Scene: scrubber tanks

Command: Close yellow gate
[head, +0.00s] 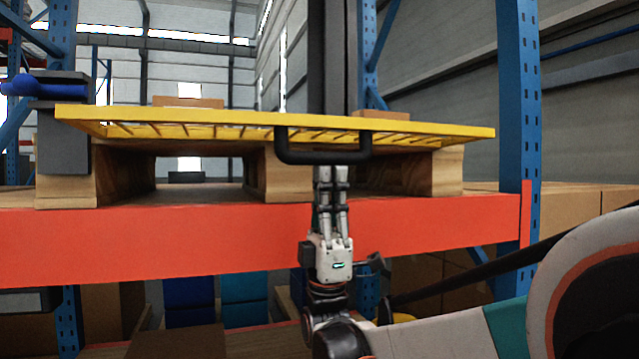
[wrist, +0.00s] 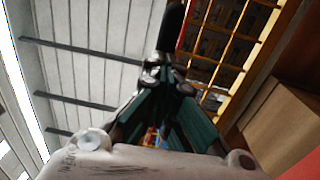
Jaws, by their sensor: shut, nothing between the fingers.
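The yellow gate (head: 230,118) is a barred frame seen nearly edge-on in the head view, standing out roughly level above the orange beam. A black handle (head: 323,158) hangs from its near edge. In the wrist view the gate's yellow bars (wrist: 245,65) show at the upper right, with a dark bar that may be the handle at the top centre. My gripper (head: 330,172) points up just below the handle, its fingers together and empty. Its fingertips appear at or behind the handle's lower bar; I cannot tell whether they touch. The fingers also show in the wrist view (wrist: 165,85).
A wooden pallet (head: 275,175) sits under the gate on the orange shelf beam (head: 170,240). Blue rack uprights (head: 521,110) stand at right and left. A grey block (head: 63,140) with a blue part is at the gate's left end. Cardboard boxes are at right.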

